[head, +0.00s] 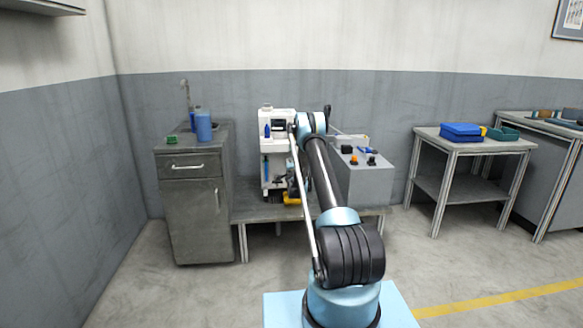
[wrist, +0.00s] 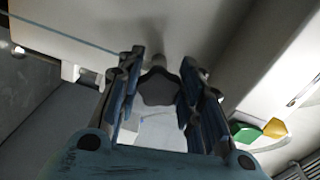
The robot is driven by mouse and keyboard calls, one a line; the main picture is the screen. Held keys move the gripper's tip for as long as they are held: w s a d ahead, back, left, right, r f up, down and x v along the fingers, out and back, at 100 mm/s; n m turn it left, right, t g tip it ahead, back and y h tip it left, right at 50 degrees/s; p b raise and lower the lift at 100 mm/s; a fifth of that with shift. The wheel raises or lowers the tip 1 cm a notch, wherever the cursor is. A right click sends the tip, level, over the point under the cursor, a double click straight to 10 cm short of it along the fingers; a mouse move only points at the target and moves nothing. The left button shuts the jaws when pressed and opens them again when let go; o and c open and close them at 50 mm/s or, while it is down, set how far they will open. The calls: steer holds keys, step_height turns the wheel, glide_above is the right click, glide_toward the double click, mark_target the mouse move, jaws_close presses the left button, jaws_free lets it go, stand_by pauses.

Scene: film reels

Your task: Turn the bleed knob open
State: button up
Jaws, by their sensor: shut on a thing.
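The bleed knob is a dark grey, lobed knob (wrist: 158,90) in the middle of the wrist view, on a short stem from a pale panel. My gripper (wrist: 161,76) has its blue-padded fingers on both sides of the knob and is shut on it. The knob's turn angle cannot be read. In the head view a white machine (head: 277,152) stands on a low table, behind my arm. The gripper and knob cannot be made out clearly there, as my arm covers that area.
A grey box with knobs (head: 365,185) stands right of the machine on the low table (head: 250,212). A metal cabinet (head: 190,215) is at left. A side table (head: 470,150) carries a blue case (head: 461,132). Green (wrist: 246,134) and yellow (wrist: 276,128) parts show at the wrist view's right.

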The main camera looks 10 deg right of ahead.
steer(key=n, duration=0.6)
steer(key=shift+a+n, duration=0.2)
steer(key=shift+n, duration=0.1)
steer(key=n, duration=0.6)
steer(key=shift+n, duration=0.3)
steer(key=shift+f, duration=0.1)
steer(key=o, duration=1)
steer(key=shift+o, duration=0.4)
steer(key=shift+d, duration=0.15)
steer(key=shift+d, duration=0.1)
steer(key=s, duration=1.2)
steer(key=shift+a, duration=0.25)
